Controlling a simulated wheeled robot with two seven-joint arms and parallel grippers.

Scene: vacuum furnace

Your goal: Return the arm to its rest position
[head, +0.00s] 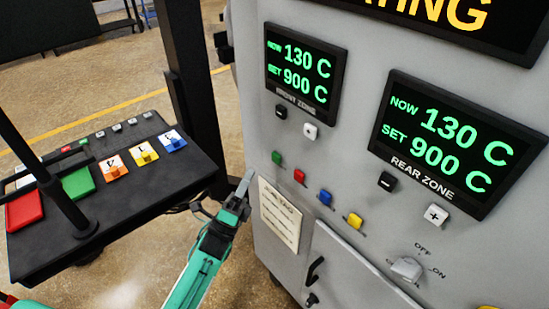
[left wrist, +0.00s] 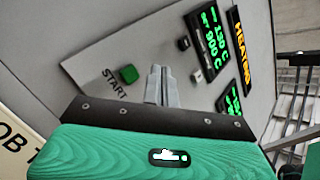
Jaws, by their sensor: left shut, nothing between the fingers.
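My left gripper (head: 243,187) is in the lower middle of the head view, in front of the grey furnace panel (head: 262,100). Its fingers are together with nothing between them. It also shows in the left wrist view (left wrist: 160,72), pointing toward the panel near a green button (left wrist: 128,74) labelled START. The fingers appear apart from the button. In the head view the gripper is below the green button (head: 277,158) and beside a paper notice (head: 280,214). My right gripper is in neither view.
Two displays, front zone (head: 303,72) and rear zone (head: 440,145), read NOW 130 C and SET 900 C. Red (head: 299,177), blue (head: 325,198) and yellow (head: 354,220) buttons and a rotary switch (head: 407,268) sit on the panel. A black console (head: 140,194) stands left.

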